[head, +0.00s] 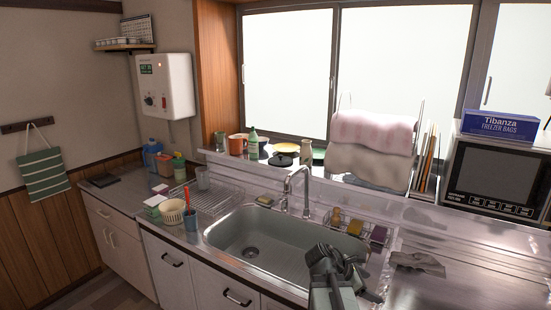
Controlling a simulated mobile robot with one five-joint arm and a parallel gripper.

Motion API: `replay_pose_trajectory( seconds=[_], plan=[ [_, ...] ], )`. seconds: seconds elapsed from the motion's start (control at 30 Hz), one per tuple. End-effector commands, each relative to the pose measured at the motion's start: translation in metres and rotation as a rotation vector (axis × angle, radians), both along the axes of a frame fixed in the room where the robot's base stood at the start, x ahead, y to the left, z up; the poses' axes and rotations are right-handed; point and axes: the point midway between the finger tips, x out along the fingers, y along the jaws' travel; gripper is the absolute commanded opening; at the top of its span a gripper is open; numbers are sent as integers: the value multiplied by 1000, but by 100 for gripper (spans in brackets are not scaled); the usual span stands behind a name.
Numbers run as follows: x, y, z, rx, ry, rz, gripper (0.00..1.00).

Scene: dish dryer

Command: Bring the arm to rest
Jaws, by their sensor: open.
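My gripper (338,262) and part of my arm show at the bottom of the head view, right of the middle. The gripper is dark grey and stands in front of the right end of the steel sink (232,238). Its jaws are open and I see nothing held in them. Whether it touches the sink's edge cannot be told from this view.
A tap (288,190) rises behind the sink. A wire rack with sponges (354,227) and a crumpled grey cloth (418,263) lie right of it. A microwave (495,180) stands at the far right. Cups and a basket (171,211) crowd the left counter.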

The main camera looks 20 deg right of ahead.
Motion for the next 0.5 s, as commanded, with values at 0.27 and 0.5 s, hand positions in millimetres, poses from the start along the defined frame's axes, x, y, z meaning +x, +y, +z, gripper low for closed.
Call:
replay_pose_trajectory(
  seconds=[0.27, 0.5],
  plan=[
    [55, 240, -24, 456, -371, -268, 77],
    [37, 342, -44, 704, -558, -1025, 77]
  ],
)
